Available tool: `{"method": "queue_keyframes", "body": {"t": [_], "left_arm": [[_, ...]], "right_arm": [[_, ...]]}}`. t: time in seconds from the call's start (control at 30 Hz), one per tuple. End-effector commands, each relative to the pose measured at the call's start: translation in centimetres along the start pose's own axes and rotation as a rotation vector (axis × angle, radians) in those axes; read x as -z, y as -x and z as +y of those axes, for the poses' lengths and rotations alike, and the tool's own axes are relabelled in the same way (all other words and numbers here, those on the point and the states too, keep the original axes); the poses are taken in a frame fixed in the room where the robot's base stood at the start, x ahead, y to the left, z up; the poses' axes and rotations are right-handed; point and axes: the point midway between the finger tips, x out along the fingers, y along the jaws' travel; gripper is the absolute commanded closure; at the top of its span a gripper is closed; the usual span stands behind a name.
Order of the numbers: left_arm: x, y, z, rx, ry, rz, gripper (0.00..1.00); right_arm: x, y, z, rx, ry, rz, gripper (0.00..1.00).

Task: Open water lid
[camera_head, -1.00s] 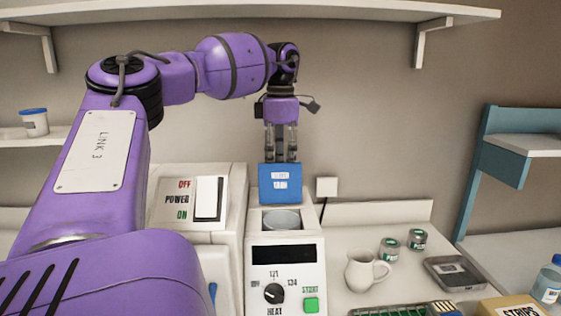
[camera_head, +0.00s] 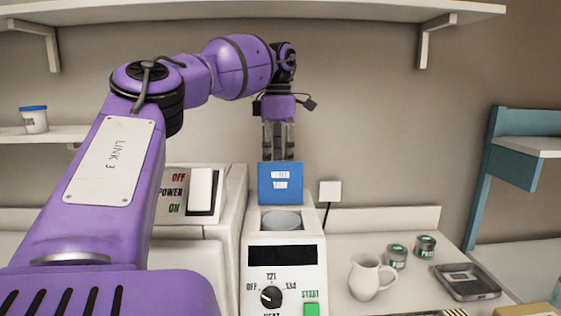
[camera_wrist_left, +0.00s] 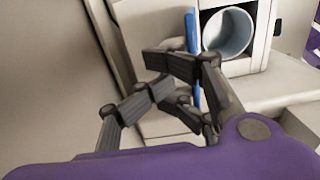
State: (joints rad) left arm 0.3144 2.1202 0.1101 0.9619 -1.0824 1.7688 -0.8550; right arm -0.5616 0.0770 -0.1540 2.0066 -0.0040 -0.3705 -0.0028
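The blue water lid (camera_head: 280,195), with a white label that seems to read WATER TANK, stands upright at the back of the opening of the white unit. In the left wrist view it shows edge-on as a thin blue strip (camera_wrist_left: 191,32). The round grey opening (camera_head: 281,221) in front of it is uncovered and also shows in the left wrist view (camera_wrist_left: 226,33). My left gripper (camera_head: 278,152) points down just behind the lid, which hides its fingertips. Its bent fingers (camera_wrist_left: 165,82) show near the lid with nothing seen between them; contact cannot be told. My right gripper is out of view.
The unit front carries a dark display (camera_head: 282,255), a heat knob (camera_head: 271,296) and a green START button (camera_head: 311,310). A power switch (camera_head: 201,191) is at left. A white jug (camera_head: 368,278), two small jars (camera_head: 397,256) and a metal tray (camera_head: 466,281) stand at right.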

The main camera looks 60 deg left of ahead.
Motion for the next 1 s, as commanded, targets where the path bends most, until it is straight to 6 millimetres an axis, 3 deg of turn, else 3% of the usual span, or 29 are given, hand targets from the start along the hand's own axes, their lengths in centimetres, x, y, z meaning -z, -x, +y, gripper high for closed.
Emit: {"method": "queue_keyframes", "body": {"t": [0.23,0.63,1.0], "left_arm": [[-0.4,-0.7,1.7,-0.006,-0.005,0.007,0.73],[-0.2,-0.6,3.8,-0.002,-0.001,0.003,0.73],[-0.5,-1.0,4.5,-0.006,-0.009,-0.003,0.73]], "right_arm": [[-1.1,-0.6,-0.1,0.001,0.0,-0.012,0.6],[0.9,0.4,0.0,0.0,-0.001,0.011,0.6],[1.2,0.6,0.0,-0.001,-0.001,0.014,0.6]]}}
